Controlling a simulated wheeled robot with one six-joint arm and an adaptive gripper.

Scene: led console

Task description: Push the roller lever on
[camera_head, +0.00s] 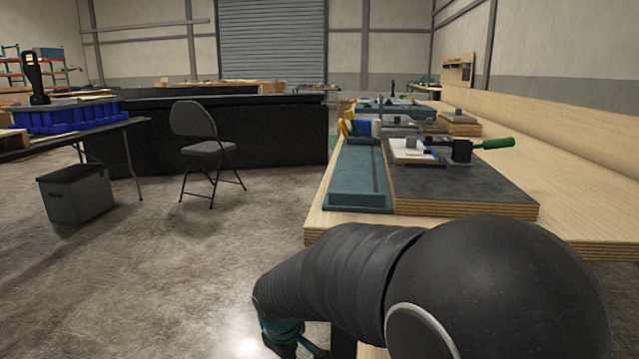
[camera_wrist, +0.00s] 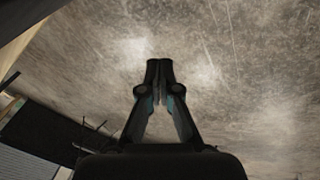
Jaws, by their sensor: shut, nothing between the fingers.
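I cannot make out a roller lever in either view. My gripper (camera_wrist: 159,68) shows in the middle of the wrist view, its two dark fingers together with nothing between them. Bare concrete floor lies behind the fingers there. In the head view my arm crosses the lower right, in front of the workbench's near end, and my fingertips cannot be clearly seen.
A wooden workbench (camera_head: 580,180) runs along the right, bearing a dark board (camera_head: 440,188), a teal tray (camera_head: 355,185) and a green-handled clamp (camera_head: 490,145). A folding chair (camera_head: 207,148) and a grey box (camera_head: 78,195) stand left. Floor between is clear.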

